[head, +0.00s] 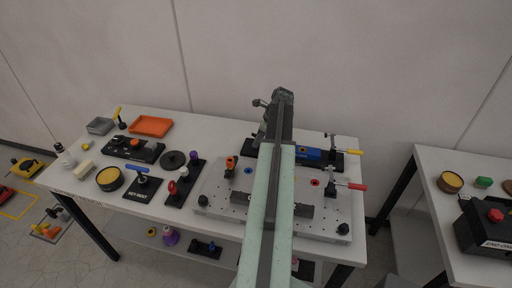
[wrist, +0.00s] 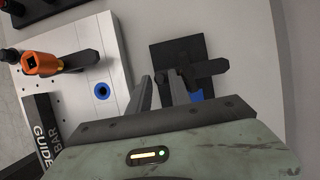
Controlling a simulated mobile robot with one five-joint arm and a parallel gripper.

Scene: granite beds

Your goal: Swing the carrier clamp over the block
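A blue block (head: 308,154) lies on a black carrier base (head: 340,166) behind the grey plate in the head view. A clamp with a yellow handle (head: 354,152) stands at the base's right end. In the wrist view the black base (wrist: 166,54) carries a dark arm-like part (wrist: 207,69), which I take to be a clamp arm. A bit of blue (wrist: 196,96) shows beside it. My gripper (wrist: 160,82) has its fingers apart, at the near edge of the base. The right finger overlaps the dark part; I cannot tell whether they touch. In the head view my arm hides the base's middle.
The grey plate (head: 215,205) holds an orange-knobbed clamp (head: 231,162), a red-handled clamp (head: 350,187) and a dark bar (head: 300,210). The label GUIDE BAR (wrist: 42,125) shows in the wrist view. An orange tray (head: 151,126) and several fixtures fill the table's left side.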

